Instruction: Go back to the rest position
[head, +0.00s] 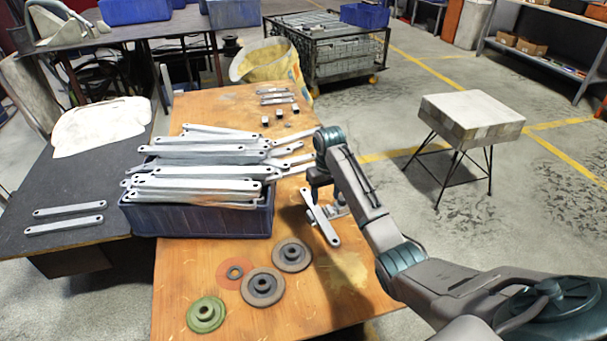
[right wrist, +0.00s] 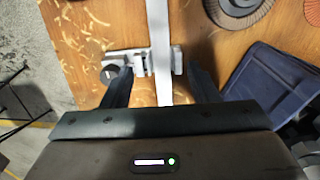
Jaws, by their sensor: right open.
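My right gripper (head: 319,190) points down over the right part of the wooden table (head: 185,285). A galvanized bracket (head: 323,222), a long flat bar with a hole near its visible end, is just below it at a small metal fixture (head: 340,210). In the right wrist view the fingers of the right gripper (right wrist: 160,82) are apart, one on each side of the bracket (right wrist: 159,40), with gaps on both sides. The fixture (right wrist: 115,58) crosses under the bar there. Whether the bar rests on the fixture is unclear. My left gripper is not in view.
A blue crate (head: 200,222) heaped with brackets stands left of my right gripper. Dark discs (head: 292,255) and a green disc (head: 206,314) lie in front. Two brackets lie on the dark table (head: 110,240). A stool (head: 470,120) stands right, with open floor around it.

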